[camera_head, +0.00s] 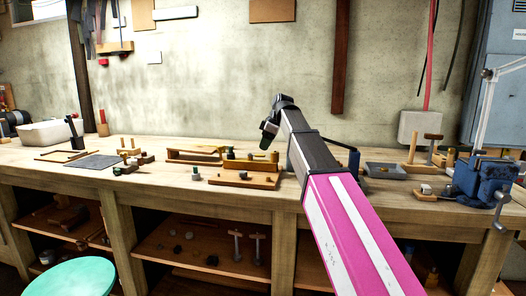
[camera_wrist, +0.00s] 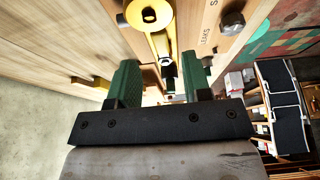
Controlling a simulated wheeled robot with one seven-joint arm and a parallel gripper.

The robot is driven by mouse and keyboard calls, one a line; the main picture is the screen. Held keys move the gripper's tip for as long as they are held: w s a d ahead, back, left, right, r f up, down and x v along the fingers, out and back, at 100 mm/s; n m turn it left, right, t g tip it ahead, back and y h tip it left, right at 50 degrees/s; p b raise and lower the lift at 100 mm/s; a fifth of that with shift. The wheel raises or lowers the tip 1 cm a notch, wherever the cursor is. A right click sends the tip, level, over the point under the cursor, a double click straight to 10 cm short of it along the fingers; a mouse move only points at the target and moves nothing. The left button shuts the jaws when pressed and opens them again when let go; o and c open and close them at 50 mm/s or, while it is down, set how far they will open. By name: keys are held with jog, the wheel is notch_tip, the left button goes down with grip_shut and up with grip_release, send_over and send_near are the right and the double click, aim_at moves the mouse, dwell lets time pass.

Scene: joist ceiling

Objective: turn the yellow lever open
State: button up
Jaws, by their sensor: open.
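In the wrist view the yellow lever (camera_wrist: 160,44) has a round yellow hub (camera_wrist: 148,12) at the top edge, and its bar runs down toward the space between my fingers. My gripper (camera_wrist: 160,78) is open, with one green finger on each side of that line. I cannot tell whether either finger touches the lever. In the head view my gripper (camera_head: 267,138) hangs over the workbench, above a wooden board (camera_head: 231,180) with small fittings. Which of the small yellowish parts there is the lever is too small to tell.
The workbench (camera_head: 128,180) carries a blue vise (camera_head: 479,180) at right, a white bin (camera_head: 45,133) at left, and several wooden fixtures. A wall stands behind it. A turquoise stool (camera_head: 70,276) is at front left. A dark round knob (camera_wrist: 232,22) is near the lever.

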jog(key=v, duration=0.6)
jog(key=shift+d+r, duration=0.15)
jog(key=shift+r, duration=0.15)
jog(key=shift+d+r, duration=0.1)
jog(key=shift+r, duration=0.2)
